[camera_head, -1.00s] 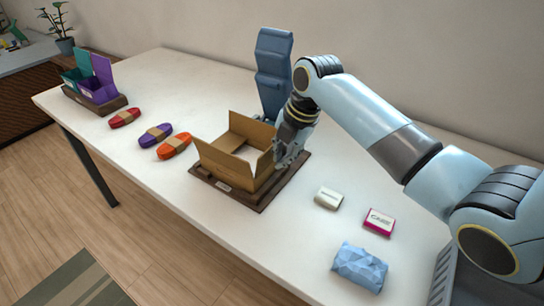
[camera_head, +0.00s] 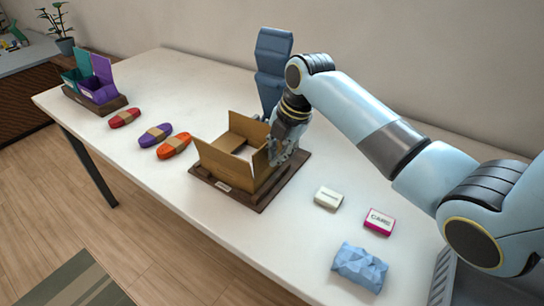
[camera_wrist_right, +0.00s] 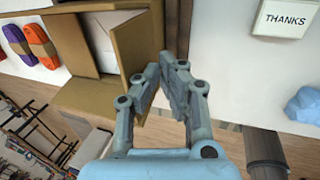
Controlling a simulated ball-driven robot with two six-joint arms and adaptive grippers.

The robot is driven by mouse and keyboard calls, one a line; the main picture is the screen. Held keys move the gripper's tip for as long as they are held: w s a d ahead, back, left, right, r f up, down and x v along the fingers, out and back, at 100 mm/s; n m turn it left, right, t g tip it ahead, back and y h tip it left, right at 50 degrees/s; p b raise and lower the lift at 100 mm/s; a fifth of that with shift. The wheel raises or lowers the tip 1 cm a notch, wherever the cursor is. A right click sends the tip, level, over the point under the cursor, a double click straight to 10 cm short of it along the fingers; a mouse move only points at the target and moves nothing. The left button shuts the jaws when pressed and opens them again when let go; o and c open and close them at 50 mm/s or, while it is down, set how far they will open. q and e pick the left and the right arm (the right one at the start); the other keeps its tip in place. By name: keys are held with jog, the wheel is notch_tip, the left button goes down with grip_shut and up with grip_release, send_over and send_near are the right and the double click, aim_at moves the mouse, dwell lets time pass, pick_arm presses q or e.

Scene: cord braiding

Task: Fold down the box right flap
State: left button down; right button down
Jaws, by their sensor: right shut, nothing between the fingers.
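The open cardboard box (camera_head: 222,170) stands on a dark wooden board (camera_head: 238,197) on the white table. Its right flap (camera_head: 261,162) stands up, roughly upright, and shows as a brown panel in the right wrist view (camera_wrist_right: 138,42). The front flap also stands up. Something white lies inside the box. My right gripper (camera_head: 276,154) is just outside the right flap, its shut, empty fingers (camera_wrist_right: 163,72) close beside the panel. I cannot tell whether they touch it. My left gripper is not in view.
A white THANKS box (camera_head: 328,198), a pink-edged CARE box (camera_head: 379,221) and a blue crumpled packet (camera_head: 359,266) lie to the right. Orange (camera_head: 174,146), purple (camera_head: 155,135) and red (camera_head: 125,118) cord bundles lie left.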

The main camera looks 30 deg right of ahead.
aim_at(266, 143)
jog(key=shift+w+a+r, duration=0.25)
jog(key=shift+w, duration=0.35)
jog(key=shift+w+a, duration=0.35)
jog(key=shift+w, duration=0.45)
jog(key=shift+w+f, duration=0.1)
jog(key=shift+w+a+f+b, duration=0.3)
jog(key=shift+w+b, duration=0.25)
jog(key=shift+w, duration=0.05)
jog(key=shift+f, duration=0.1)
